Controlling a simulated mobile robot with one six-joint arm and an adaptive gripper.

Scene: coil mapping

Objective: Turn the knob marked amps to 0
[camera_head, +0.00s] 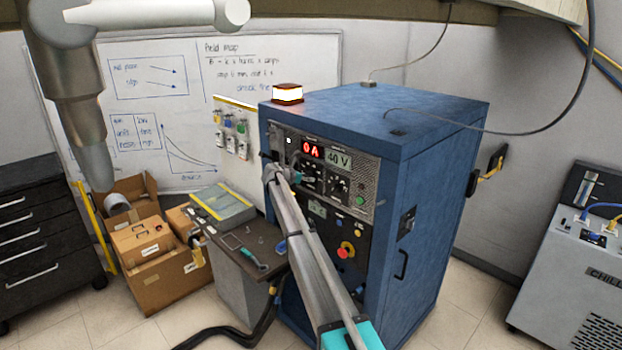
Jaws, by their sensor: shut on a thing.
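The blue cabinet (430,190) carries a dark control panel (366,182) on its front. My gripper (281,169) is at the left part of this panel, at the end of my grey arm. It is shut on what appears to be a knob, which it mostly hides. Two black dials, the left one (311,177) and the right one (340,186), show to its right. The knob labels are too small to read.
A lit lamp (288,94) stands on the cabinet. A red stop button (346,250) is lower on the front. A shelf (262,236) with tools juts out left of the cabinet. Cardboard boxes (160,262) and black drawers (40,220) stand further left; a chiller (580,265) stands right.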

